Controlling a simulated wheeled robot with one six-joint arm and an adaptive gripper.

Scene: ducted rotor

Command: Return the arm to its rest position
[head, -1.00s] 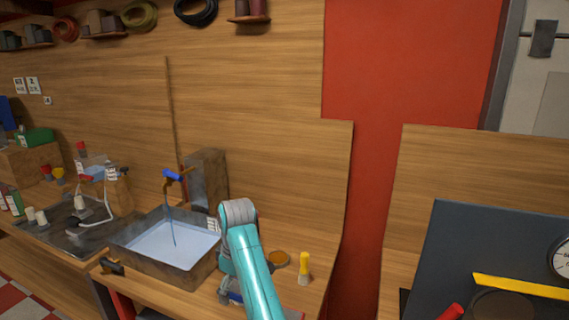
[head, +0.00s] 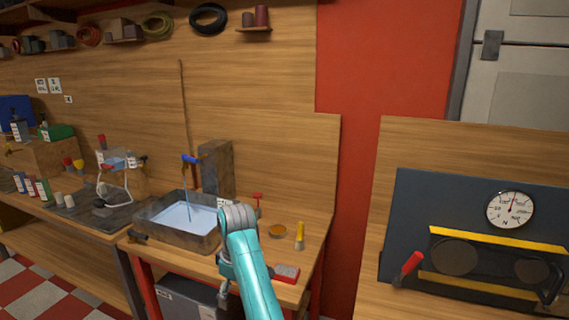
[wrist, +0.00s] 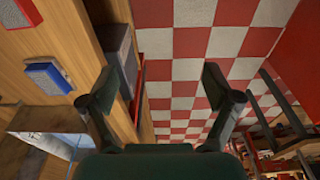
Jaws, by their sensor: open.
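My arm, teal with a grey joint, rises at the bottom middle of the head view in front of the wooden bench. My gripper (wrist: 163,95) shows in the wrist view with its two dark fingers spread wide and nothing between them. It points over the red and white checkered floor (wrist: 190,50), beside the bench edge. In the head view the gripper's fingers are hidden.
A metal basin of water (head: 180,222) stands on the bench left of my arm. A yellow-handled brush (head: 299,236), an amber dish (head: 277,231) and a red block (head: 287,272) are close to its right. A dark panel with a dial (head: 510,209) stands at right.

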